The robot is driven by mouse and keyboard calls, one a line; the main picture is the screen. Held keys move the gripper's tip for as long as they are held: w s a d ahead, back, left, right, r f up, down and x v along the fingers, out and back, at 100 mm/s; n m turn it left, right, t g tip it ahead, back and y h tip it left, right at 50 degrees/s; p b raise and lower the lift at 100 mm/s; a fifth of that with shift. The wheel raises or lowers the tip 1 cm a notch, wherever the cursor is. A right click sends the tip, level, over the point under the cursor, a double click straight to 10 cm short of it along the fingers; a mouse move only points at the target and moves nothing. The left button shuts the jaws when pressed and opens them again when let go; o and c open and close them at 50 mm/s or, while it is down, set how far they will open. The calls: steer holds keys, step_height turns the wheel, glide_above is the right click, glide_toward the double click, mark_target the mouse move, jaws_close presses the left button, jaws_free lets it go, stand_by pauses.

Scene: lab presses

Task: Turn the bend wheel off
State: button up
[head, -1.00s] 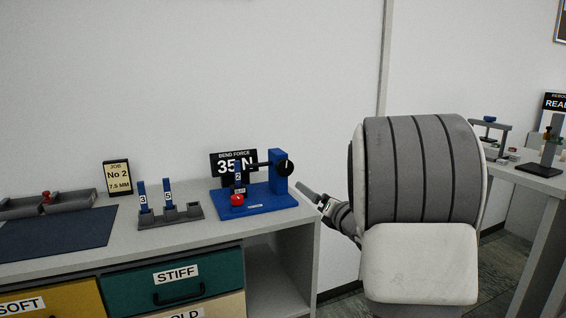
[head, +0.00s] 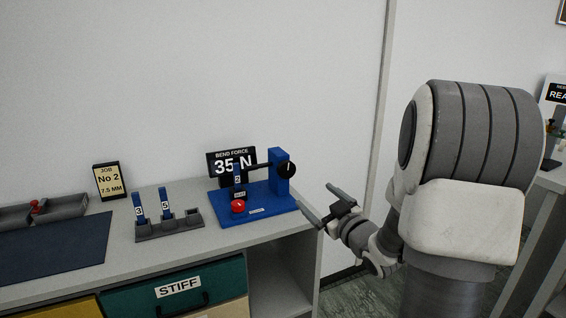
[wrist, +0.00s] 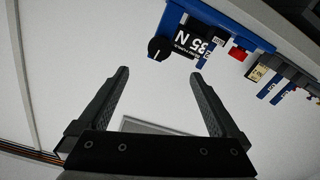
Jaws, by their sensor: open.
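The blue bend press (head: 262,200) stands at the right end of the bench. Its black bend wheel (head: 287,169) is a round knob with a white mark, on the right side of the blue post. A display (head: 231,162) behind the press reads "BEND FORCE 35 N". A strip marked 2 (head: 238,177) stands in the press, beside a red button (head: 238,206). My gripper (head: 321,203) is open and empty, right of the press and below the wheel, apart from both. In the wrist view the wheel (wrist: 159,48) shows beyond the spread fingers (wrist: 160,95).
A grey rack (head: 170,229) with strips 3 and 5 stands left of the press. A job sign (head: 109,180) reads "No 2, 7.5 MM". A dark mat (head: 55,250) and a grey tray (head: 50,210) lie further left. Another table is at the far right.

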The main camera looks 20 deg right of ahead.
mark_target(288, 172)
steer(key=w+m, duration=0.1)
steer(key=w, duration=0.4)
steer(key=w+m+b, duration=0.1)
steer(key=w, duration=0.5)
steer(key=w+b, duration=0.1)
steer(key=w, duration=0.5)
steer(key=shift+w+a+r+m, duration=0.2)
steer(key=shift+w+a+m, duration=0.05)
steer(key=shift+a+m, duration=0.15)
steer(key=c, duration=1.4)
steer(key=shift+f, duration=0.1)
